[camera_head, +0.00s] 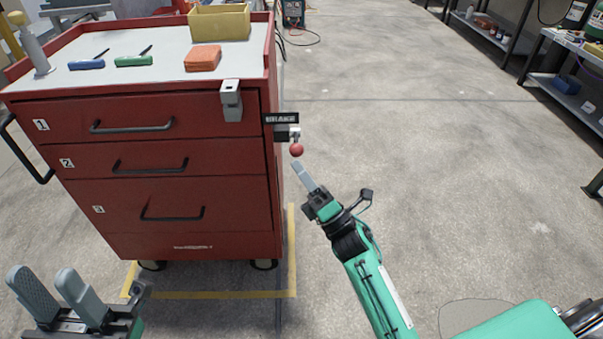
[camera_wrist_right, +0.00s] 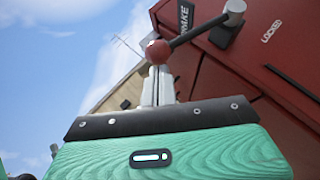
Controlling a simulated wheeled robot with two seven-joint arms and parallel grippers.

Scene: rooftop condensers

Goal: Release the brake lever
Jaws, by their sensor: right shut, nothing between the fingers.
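The brake lever (camera_head: 296,150) is on the right side of the red tool cart, a dark rod with a red ball knob, under a "BRAKE" plate (camera_head: 281,118). In the right wrist view the lever's knob (camera_wrist_right: 158,52) is at the rod's lower left end, and a "LOCKED" label (camera_wrist_right: 271,31) shows on the cart side. My right gripper (camera_head: 297,166) is shut and empty, its fingertips (camera_wrist_right: 157,72) just below the knob; I cannot tell if they touch it. My left gripper (camera_head: 42,275) is open and empty at the lower left, away from the lever.
The red tool cart (camera_head: 200,222) has several drawers and stands on casters by yellow floor tape (camera_head: 292,240). A yellow bin (camera_head: 219,22) and an orange block (camera_head: 203,58) are on its top. A grey latch (camera_head: 231,100) is at its corner. Floor to the right is clear.

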